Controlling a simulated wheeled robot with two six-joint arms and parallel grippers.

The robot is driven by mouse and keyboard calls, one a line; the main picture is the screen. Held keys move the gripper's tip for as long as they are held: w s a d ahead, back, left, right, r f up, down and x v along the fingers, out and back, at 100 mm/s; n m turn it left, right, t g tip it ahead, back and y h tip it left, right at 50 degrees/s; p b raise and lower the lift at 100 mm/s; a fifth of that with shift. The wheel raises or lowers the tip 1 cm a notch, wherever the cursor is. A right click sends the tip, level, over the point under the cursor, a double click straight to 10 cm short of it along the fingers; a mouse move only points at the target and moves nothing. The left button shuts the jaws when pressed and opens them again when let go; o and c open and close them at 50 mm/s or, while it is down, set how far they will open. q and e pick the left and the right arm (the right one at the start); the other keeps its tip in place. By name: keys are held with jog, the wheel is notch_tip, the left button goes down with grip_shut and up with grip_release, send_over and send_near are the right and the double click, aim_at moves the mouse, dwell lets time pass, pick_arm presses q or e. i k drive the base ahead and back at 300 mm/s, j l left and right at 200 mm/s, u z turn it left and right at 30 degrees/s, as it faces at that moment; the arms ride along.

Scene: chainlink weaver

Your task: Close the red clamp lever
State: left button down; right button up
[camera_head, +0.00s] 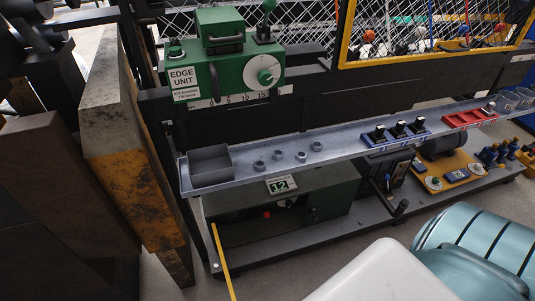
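I cannot make out a red clamp lever in the head view. The green edge unit (222,80) stands at the upper left of the machine, with a white dial (262,71) on its front. A green-topped lever (268,12) stands upright at its upper right. A small red spot (267,214) shows on the dark cabinet below the shelf, too small to identify. Neither of my grippers is in view.
A rusty post (122,150) stands left. A teal ribbed object (478,245) fills the lower right.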

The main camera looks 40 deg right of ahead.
aim_at(266, 215)
jog(key=z, duration=1.1)
